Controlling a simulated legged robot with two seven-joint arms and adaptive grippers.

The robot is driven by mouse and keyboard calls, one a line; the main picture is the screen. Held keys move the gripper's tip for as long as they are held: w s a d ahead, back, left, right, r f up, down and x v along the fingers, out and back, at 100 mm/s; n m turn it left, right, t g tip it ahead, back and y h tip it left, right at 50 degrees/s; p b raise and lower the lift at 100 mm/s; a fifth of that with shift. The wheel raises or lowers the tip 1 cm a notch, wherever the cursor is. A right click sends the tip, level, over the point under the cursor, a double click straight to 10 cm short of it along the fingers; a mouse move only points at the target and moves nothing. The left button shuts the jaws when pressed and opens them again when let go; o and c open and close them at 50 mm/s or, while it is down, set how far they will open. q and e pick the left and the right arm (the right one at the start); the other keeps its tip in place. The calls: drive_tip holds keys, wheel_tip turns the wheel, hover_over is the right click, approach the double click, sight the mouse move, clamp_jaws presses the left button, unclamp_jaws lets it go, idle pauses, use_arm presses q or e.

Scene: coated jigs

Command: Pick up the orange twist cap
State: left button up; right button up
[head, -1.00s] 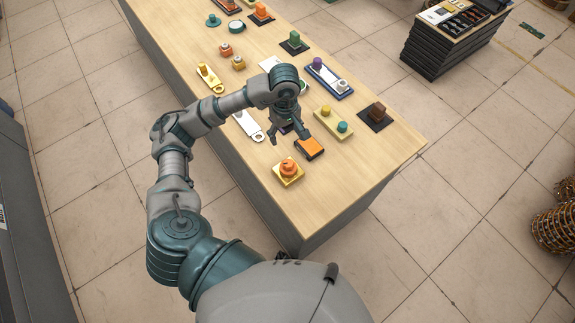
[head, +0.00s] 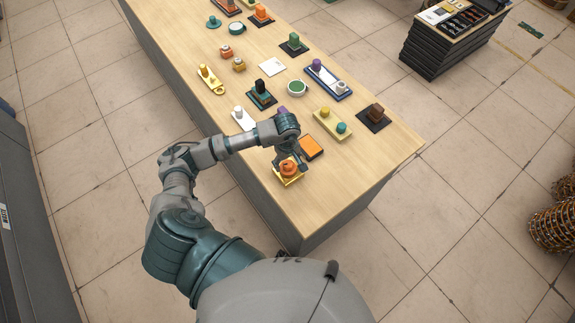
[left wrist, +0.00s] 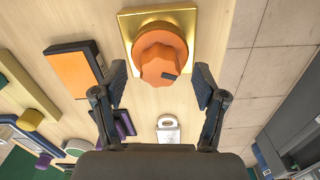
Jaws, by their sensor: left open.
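The orange twist cap (head: 288,167) sits on a square gold plate (head: 289,180) near the front left corner of the table. In the left wrist view the ribbed orange twist cap (left wrist: 160,56) stands on its gold plate (left wrist: 128,20), just beyond and between the fingertips. My left gripper (head: 290,158) is at the cap from above, partly covering it in the head view. In the left wrist view my left gripper (left wrist: 160,85) is open, with a dark finger on each side and nothing held. My right gripper is not in view.
An orange-topped dark block (head: 312,147) lies close beside the gold plate. A yellow board with knobs (head: 332,124) and a dark plate with a brown block (head: 374,118) stand further right. The table's front right area is clear.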

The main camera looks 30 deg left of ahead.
use_arm(q)
drive_tip(key=shift+f, duration=0.25)
drive_tip(key=shift+d, duration=0.1)
drive_tip(key=c, duration=1.3)
